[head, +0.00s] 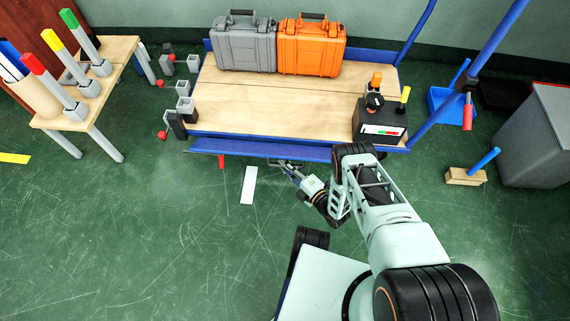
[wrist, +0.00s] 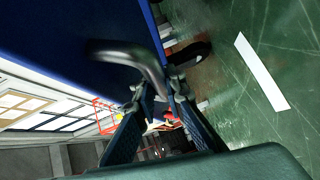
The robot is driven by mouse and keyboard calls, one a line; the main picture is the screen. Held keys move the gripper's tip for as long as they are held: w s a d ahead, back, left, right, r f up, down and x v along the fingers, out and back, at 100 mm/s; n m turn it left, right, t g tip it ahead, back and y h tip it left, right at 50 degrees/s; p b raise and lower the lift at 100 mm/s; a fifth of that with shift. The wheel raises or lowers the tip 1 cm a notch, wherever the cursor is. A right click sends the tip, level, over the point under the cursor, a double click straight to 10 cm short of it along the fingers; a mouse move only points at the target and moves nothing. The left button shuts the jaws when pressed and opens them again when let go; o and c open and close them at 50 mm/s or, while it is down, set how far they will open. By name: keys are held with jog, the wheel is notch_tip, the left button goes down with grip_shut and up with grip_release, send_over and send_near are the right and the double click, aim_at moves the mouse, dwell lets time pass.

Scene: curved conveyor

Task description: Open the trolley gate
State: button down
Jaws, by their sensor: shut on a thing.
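The trolley (head: 240,105) has a wooden deck and blue rails. Its gate, a long blue panel (head: 225,147), runs along the near edge of the deck; I cannot tell its exact angle. My gripper (head: 283,166) is at the near face of this panel, right of its middle. In the wrist view the blue panel (wrist: 60,40) fills the upper left, and a dark curved handle (wrist: 135,56) sticks out from it. My gripper (wrist: 158,98) is shut on the handle's end, between the fingertips. The handle is too small to make out in the head view.
A grey case (head: 245,48) and an orange case (head: 311,48) stand on the deck's far side. A black box (head: 378,122) sits at its right end. A wooden table (head: 100,60) stands left, a grey bin (head: 538,140) right. A white floor strip (head: 249,185) lies on clear floor.

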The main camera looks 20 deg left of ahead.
jog(key=c, duration=2.2)
grip_release()
jog(key=shift+c, duration=0.2)
notch_tip(320, 180, up, 10)
